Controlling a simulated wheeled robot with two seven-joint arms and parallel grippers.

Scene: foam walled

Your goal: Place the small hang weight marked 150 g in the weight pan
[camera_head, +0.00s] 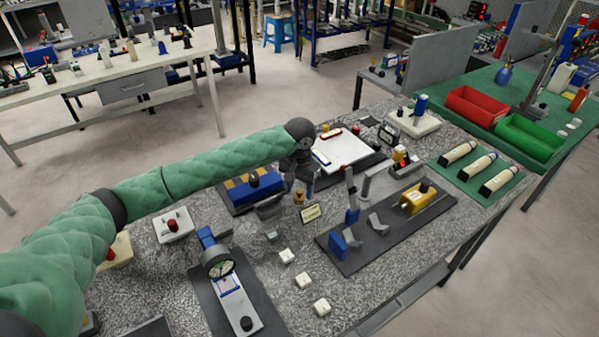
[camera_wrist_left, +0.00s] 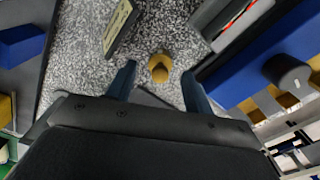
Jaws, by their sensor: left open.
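A small brass-coloured weight (camera_head: 299,197) stands on the speckled bench top beside a small label card (camera_head: 311,213); the card's text is too small to read. My left gripper (camera_head: 309,190) points down right at the weight, its jaws open. In the left wrist view the weight (camera_wrist_left: 159,69) shows in the gap between the two fingertips (camera_wrist_left: 158,83), with no finger visibly closed on it. I cannot tell for certain which part is the weight pan. My right gripper is not in view.
A dark board (camera_head: 385,228) with a blue lever and a yellow block lies to the right. A blue block fixture (camera_head: 256,187) is close at the left. A dial gauge stand (camera_head: 222,268) and several white blocks (camera_head: 303,280) are nearer. A clipboard (camera_head: 345,148) lies behind.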

